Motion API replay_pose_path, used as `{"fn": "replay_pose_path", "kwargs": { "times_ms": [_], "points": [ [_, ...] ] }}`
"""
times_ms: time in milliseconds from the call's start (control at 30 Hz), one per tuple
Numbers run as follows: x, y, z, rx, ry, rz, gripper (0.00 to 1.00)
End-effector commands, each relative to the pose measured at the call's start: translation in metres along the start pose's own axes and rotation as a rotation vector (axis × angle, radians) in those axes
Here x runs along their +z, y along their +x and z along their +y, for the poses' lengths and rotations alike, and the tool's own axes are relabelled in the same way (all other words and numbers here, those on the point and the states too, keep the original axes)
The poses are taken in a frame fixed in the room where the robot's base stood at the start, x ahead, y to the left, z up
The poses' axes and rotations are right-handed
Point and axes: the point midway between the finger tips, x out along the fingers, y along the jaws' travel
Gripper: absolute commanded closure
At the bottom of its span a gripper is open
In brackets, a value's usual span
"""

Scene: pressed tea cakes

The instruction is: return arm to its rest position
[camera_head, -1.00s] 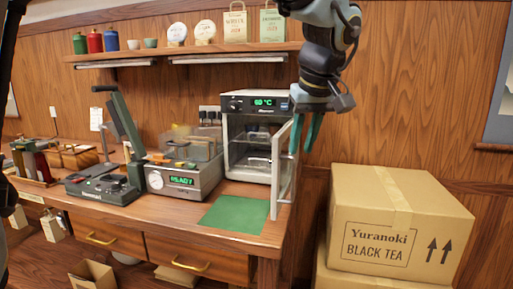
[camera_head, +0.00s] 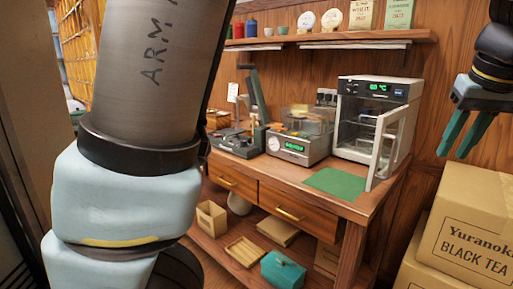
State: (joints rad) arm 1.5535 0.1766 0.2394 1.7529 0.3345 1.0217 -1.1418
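My gripper (camera_head: 466,136) hangs at the right edge of the head view, teal fingers pointing down and apart, with nothing visible between them. It is in front of the wood wall, above the Yuranoki black tea box (camera_head: 472,232) and right of the small oven (camera_head: 372,122). My own arm's large grey and pale blue links fill the left of the view and hide part of the room. The upper part of the wrist is cut off by the picture edge.
The oven's glass door (camera_head: 388,145) stands open over the workbench, near a green mat (camera_head: 336,183). A machine with a green display (camera_head: 297,148) and a lever press (camera_head: 246,139) stand left of it. A shelf (camera_head: 330,40) runs above. The lower shelf holds a teal box (camera_head: 283,270).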

Motion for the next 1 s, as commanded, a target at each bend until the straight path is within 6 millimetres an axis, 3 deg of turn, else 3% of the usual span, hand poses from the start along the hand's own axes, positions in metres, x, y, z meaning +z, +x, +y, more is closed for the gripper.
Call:
{"fn": "replay_pose_path", "kwargs": {
  "times_ms": [333, 567, 767, 867, 1000],
  "points": [
    [-0.013, 0.021, -0.030, -0.017, -0.005, -0.027, 0.73],
    [-0.025, 0.047, -0.069, -0.034, -0.011, -0.060, 0.73],
    [-0.034, 0.077, -0.124, -0.049, -0.025, -0.103, 0.73],
    [-0.035, 0.096, -0.165, -0.056, -0.039, -0.132, 0.73],
    [-0.028, 0.124, -0.235, -0.060, -0.067, -0.176, 0.73]
  ]
}}
